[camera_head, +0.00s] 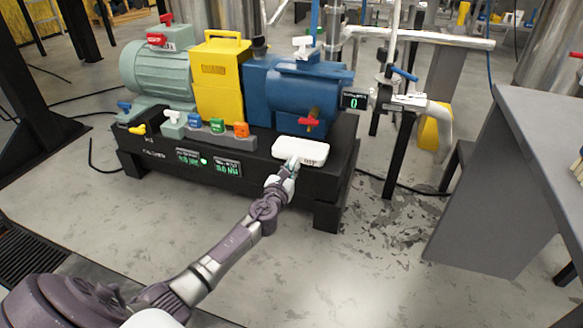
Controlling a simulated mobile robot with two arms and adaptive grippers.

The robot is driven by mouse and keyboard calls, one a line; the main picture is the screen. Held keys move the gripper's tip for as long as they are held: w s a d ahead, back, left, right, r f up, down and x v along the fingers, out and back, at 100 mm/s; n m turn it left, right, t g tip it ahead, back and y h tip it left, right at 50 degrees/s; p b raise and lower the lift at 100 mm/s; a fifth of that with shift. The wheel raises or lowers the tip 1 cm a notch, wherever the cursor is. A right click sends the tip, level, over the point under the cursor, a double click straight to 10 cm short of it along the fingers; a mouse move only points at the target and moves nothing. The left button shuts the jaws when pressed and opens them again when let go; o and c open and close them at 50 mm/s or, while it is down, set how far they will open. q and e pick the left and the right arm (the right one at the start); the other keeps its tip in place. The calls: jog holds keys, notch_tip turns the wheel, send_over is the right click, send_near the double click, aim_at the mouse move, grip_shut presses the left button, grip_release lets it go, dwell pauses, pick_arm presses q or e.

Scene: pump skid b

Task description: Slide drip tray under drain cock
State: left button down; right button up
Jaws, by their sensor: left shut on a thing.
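The white drip tray (301,147) lies on the right end of the black skid top. It sits in front of the blue pump (292,85). A drain cock with a red handle (310,123) sticks out low on the pump, just above and behind the tray. My left gripper (291,165) reaches in from the lower left and is shut on the tray's front edge. Its fingertips are small and partly hidden against the tray. My right gripper is not in the view.
The black skid (260,146) also carries a green motor (158,72), a yellow coupling guard (218,75) and a row of small coloured parts left of the tray. A grey table (530,150) stands at the right. The floor in front of the skid is clear.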

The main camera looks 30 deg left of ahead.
pick_arm(q)
jog(key=shift+f+b, duration=0.35)
dwell(0.3)
jog(key=c, duration=1.1)
grip_release()
jog(key=p+v, duration=0.2)
jog(key=v, duration=1)
jog(key=shift+p, duration=0.4)
jog(key=shift+s+a, duration=0.1)
